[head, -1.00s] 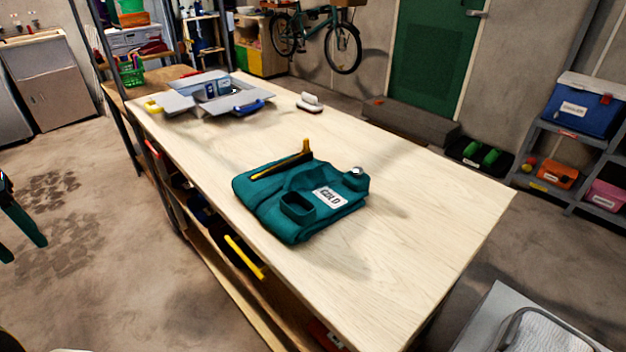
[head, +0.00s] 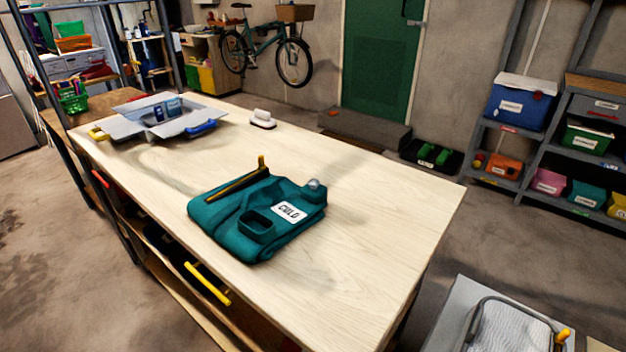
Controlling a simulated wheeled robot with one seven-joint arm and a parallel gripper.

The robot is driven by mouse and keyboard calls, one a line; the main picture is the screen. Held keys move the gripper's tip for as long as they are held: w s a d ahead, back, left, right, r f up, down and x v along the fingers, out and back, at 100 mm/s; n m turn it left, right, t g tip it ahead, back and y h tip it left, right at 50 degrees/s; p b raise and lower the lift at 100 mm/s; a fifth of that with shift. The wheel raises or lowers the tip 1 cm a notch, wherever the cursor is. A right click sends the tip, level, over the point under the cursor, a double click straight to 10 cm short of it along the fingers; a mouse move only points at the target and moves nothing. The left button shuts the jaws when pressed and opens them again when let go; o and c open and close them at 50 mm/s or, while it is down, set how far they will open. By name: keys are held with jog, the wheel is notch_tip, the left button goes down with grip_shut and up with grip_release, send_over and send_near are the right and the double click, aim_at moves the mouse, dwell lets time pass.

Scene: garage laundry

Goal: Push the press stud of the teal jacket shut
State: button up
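The teal jacket (head: 285,238) lies folded in a flat bundle on the pale wooden workbench (head: 370,250). A white label reading "COLD" (head: 289,212) is on its front, beside a dark-rimmed pocket-like opening (head: 257,228). A small silvery round piece (head: 314,184) sits at the jacket's upper right corner; it looks like the press stud, but I cannot tell whether it is open or shut. A yellow and dark strip (head: 238,184) lies along the upper left edge, one end sticking up. My gripper is not in view.
An open grey box (head: 125,127) and a white-topped brush-like item (head: 263,118) stand farther back on the bench. The bench around the jacket is clear. A grey stand (head: 452,318) with a basket is at lower right. Yellow-handled drawer (head: 207,284) sits below the bench's front edge.

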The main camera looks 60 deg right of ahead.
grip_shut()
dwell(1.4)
